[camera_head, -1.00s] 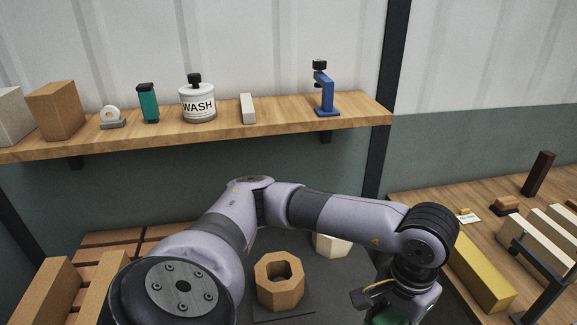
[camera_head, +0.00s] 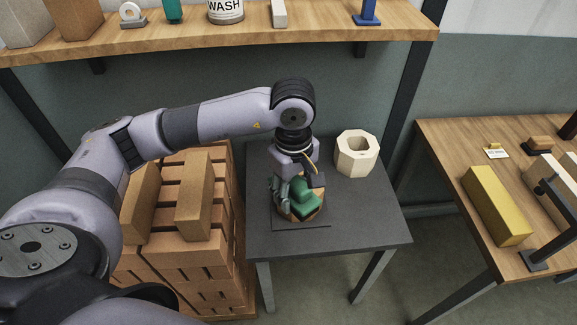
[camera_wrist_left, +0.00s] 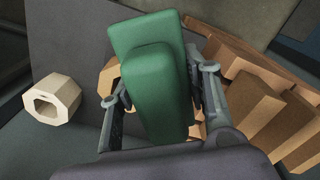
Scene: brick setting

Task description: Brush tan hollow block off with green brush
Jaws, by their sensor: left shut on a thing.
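My left gripper (camera_head: 298,194) is shut on the green brush (camera_wrist_left: 160,92), which fills the middle of the left wrist view. In the head view the brush (camera_head: 303,196) is over the tan hollow block (camera_head: 290,213) on the dark grey table. The brush and gripper hide most of the block; only its lower edge shows. In the left wrist view a piece of the tan block (camera_wrist_left: 108,75) shows behind the brush. I cannot tell whether the brush touches the block. My right gripper is not in view.
A cream hollow block (camera_head: 356,154) stands on the grey table (camera_head: 375,215), right of the gripper. Stacked bricks (camera_head: 190,255) are close on the left. A wooden shelf (camera_head: 330,32) runs along the wall behind. A wooden bench (camera_head: 450,140) with a yellow bar (camera_head: 497,205) is at right.

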